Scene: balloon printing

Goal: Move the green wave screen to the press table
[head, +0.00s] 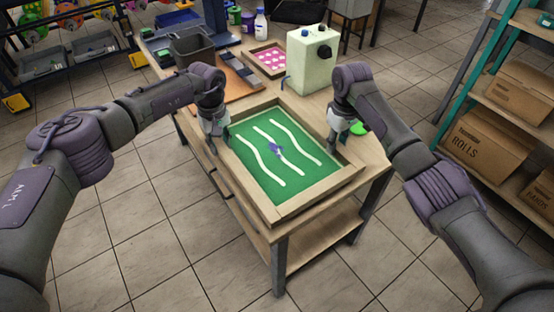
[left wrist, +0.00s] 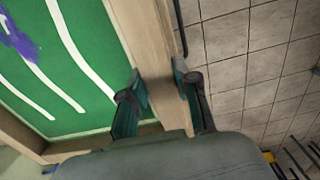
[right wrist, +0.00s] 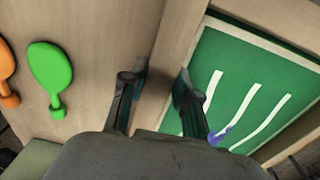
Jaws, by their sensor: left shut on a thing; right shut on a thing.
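The green wave screen (head: 262,180) has a wooden frame, a green face with three white wavy lines and a purple smear. It lies flat at the front of the wooden table; I cannot tell whether it rests on the top or hangs just above. My left gripper (head: 213,145) is shut on its left frame rail; the left wrist view shows the fingers (left wrist: 160,95) on both sides of the rail. My right gripper (head: 337,132) is shut on the right rail, with the fingers (right wrist: 158,88) astride it in the right wrist view.
A pale green box machine (head: 312,62), a pink-dotted framed screen (head: 268,60) and a dark bin (head: 194,48) stand further back on the table. A green paddle (right wrist: 50,72) and an orange paddle (right wrist: 6,75) lie beside the screen. Shelves with cartons (head: 485,135) stand right.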

